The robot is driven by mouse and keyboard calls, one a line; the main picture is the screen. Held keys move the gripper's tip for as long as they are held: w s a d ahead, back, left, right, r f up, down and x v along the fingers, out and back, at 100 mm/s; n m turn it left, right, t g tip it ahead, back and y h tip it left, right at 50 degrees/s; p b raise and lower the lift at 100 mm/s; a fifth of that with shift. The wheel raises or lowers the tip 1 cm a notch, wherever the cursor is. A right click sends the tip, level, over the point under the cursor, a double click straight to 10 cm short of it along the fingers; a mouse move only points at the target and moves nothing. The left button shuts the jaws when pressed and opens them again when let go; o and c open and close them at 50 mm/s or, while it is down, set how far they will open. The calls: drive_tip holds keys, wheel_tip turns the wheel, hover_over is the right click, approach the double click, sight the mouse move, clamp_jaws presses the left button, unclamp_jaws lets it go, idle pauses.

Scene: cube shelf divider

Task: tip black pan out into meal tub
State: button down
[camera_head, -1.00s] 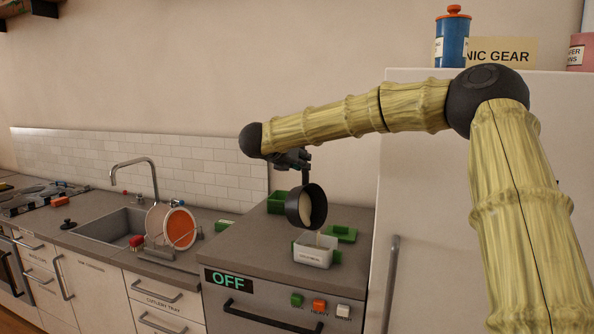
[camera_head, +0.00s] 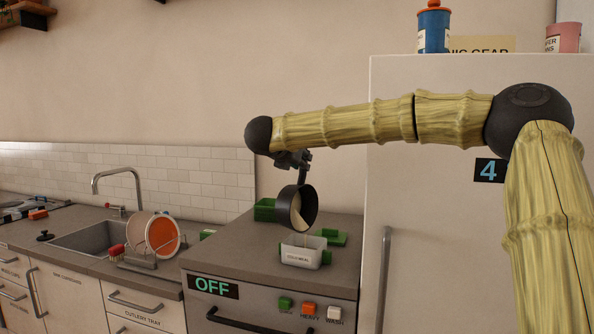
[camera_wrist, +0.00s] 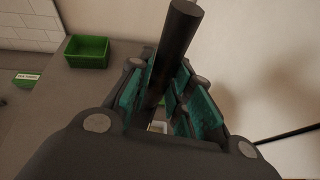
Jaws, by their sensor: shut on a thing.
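The black pan (camera_head: 286,209) is tilted on its side above the counter, with pale contents showing inside. My gripper (camera_head: 301,161) is shut on the pan's handle, and the dark handle (camera_wrist: 174,55) stands between the teal finger pads in the wrist view. The meal tub (camera_head: 301,254), white with a label on its front, stands on the counter just below the pan's lower rim. A thin pale streak shows between the pan and the tub. The wrist view shows only a small part of the tub, between the fingers.
A green open box (camera_head: 265,210) stands behind the pan, and a green lid (camera_head: 331,237) lies right of the tub. The tall white cabinet (camera_head: 430,230) rises at the right. A dish rack with plates (camera_head: 162,236) stands at the left by the sink (camera_head: 92,238).

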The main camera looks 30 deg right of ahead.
drive_tip(key=s+d+f+m+t+b, duration=0.1)
drive_tip(key=s+b, duration=0.4)
drive_tip(key=b, duration=0.7)
drive_tip(key=s+d+f+m+t+b, duration=0.2)
drive_tip(key=s+b, duration=0.3)
drive_tip(key=b, duration=0.7)
drive_tip(key=shift+s+d+f+m, duration=0.3)
drive_tip(key=shift+s+d+m, duration=0.15)
drive_tip(key=shift+m, duration=0.45)
drive_tip(key=shift+t+b, duration=0.3)
idle(1.2)
